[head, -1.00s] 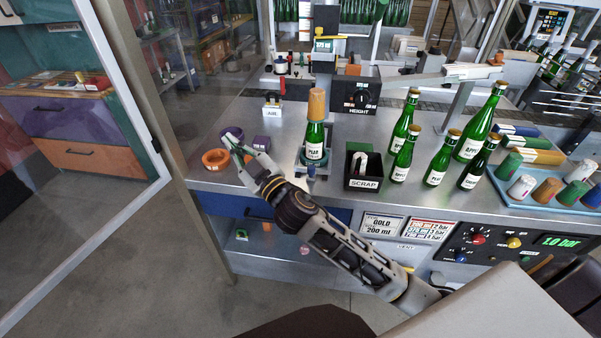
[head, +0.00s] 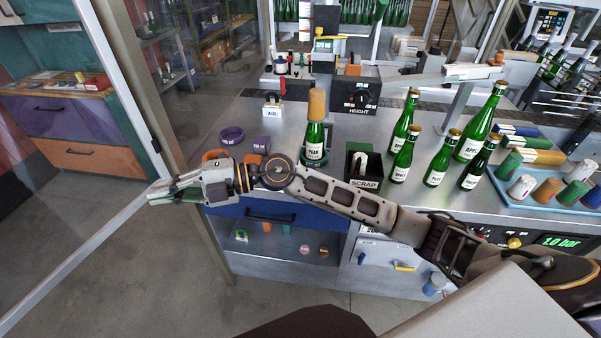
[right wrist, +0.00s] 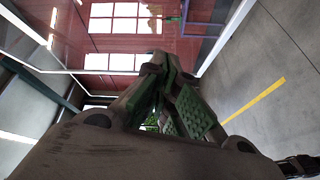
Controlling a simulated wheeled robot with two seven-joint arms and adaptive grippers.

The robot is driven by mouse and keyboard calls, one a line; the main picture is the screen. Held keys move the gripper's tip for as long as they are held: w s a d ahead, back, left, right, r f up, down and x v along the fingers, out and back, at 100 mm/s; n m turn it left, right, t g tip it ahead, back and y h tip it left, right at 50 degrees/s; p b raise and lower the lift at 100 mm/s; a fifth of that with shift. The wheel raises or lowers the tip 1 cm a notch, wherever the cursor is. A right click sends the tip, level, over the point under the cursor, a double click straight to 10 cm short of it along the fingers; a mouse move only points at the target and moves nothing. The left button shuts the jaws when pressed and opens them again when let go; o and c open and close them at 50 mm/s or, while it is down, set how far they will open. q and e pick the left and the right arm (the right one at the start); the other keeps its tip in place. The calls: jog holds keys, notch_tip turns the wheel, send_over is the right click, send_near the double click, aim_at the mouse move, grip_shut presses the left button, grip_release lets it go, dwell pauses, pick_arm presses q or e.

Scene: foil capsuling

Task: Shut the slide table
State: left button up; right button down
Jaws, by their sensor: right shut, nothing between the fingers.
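The pear bottle (head: 315,142) with a gold-coloured foil cap (head: 317,104) stands upright in a holder on the steel bench. I cannot clearly make out a slide table; the area below the bottle is partly hidden by my right arm. My right gripper (head: 158,193) is shut and empty. It points left, in front of the bench's left end and well left of the bottle. In the right wrist view its green-padded fingers (right wrist: 165,85) meet, with nothing between them. My left gripper is not in view.
A black scrap bin (head: 363,168) stands right of the bottle, with several green bottles (head: 438,165) beyond. A blue tray (head: 548,190) holds coloured caps. Purple rings (head: 232,135) and an orange ring (head: 214,155) lie near my gripper. A frame post (head: 150,95) rises behind it.

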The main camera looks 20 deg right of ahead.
jog(key=w+d+f+n+g+h, duration=0.1)
jog(key=w+d+f+n+h, duration=0.15)
jog(key=d+f+h, duration=0.85)
jog(key=w+d+m+h, duration=0.2)
jog(key=w+d+h, duration=0.2)
jog(key=d, duration=0.6)
jog(key=w+d+m+t+h, duration=0.1)
jog(key=w+d+m+h, duration=0.1)
jog(key=d, duration=0.9)
jog(key=w+h, duration=0.1)
jog(key=h, duration=0.1)
jog(key=shift+w+f+h, duration=0.2)
jog(key=shift+w+h, duration=0.1)
jog(key=shift+w, duration=0.1)
jog(key=shift+f+m, duration=0.1)
jog(key=shift+m, duration=0.15)
jog(key=p+x, duration=0.2)
jog(key=x, duration=0.7)
jog(key=shift+w, duration=0.1)
jog(key=shift+w+d+f, duration=0.1)
jog(key=shift+w+f, duration=0.1)
jog(key=shift+f, duration=0.15)
jog(key=shift+w+d+p, duration=0.4)
jog(key=shift+w+d, duration=0.1)
jog(key=shift+w, duration=0.3)
jog(key=shift+w+d+p, duration=0.4)
jog(key=shift+w+d, duration=0.1)
jog(key=shift+w, duration=0.3)
